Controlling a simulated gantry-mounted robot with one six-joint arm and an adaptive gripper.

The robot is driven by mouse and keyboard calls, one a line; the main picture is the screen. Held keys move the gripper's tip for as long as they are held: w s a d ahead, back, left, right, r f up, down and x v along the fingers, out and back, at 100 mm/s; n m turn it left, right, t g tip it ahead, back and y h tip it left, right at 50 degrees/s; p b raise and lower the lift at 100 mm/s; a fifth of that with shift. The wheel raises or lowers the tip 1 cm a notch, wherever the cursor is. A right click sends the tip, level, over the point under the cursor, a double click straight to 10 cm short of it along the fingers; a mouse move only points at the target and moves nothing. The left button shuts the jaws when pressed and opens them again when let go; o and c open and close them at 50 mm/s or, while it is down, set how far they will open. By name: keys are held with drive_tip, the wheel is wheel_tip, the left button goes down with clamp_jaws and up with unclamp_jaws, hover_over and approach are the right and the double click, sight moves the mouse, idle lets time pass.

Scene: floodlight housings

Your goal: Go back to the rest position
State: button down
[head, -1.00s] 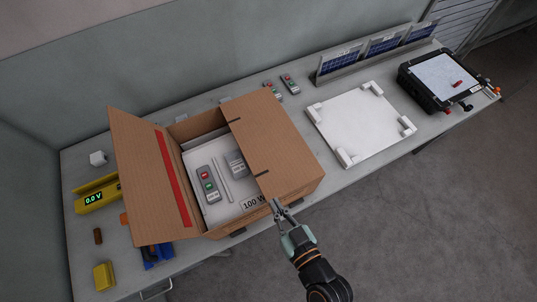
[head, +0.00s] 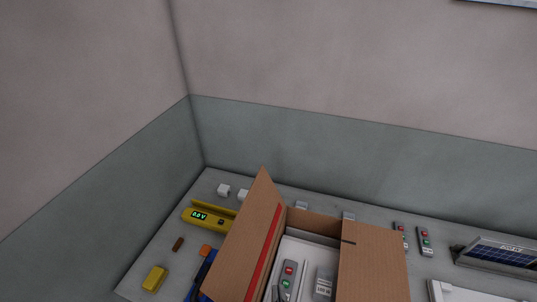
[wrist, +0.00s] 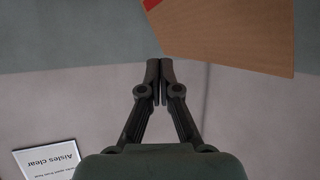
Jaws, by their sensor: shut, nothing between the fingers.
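My gripper (wrist: 160,72) shows in the wrist view with its two dark fingers together and nothing between them. It is out of frame in the head view. The cardboard box (head: 372,262) stands on the bench at the bottom middle of the head view, its flaps open. A remote with red and green buttons (head: 288,278) and a grey labelled part (head: 324,284) lie inside it. A cardboard flap with a red stripe (wrist: 235,30) shows beyond my fingertips at the top of the wrist view, apart from them as far as I can tell.
A yellow meter reading 0.0 V (head: 208,216), a yellow block (head: 154,279) and a brown piece (head: 178,244) lie left of the box. Two remotes (head: 424,242) and a solar panel (head: 500,252) are on the right. A wall sign (wrist: 48,158) shows in the wrist view.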

drive_tip(key=w+a+r+p, duration=0.1)
drive_tip(key=a+r+p, duration=0.2)
drive_tip(key=r+p, duration=2)
wheel_tip(320, 180, up, 4)
drive_tip(key=shift+w+a+r, duration=0.1)
drive_tip(key=shift+w+a, duration=0.1)
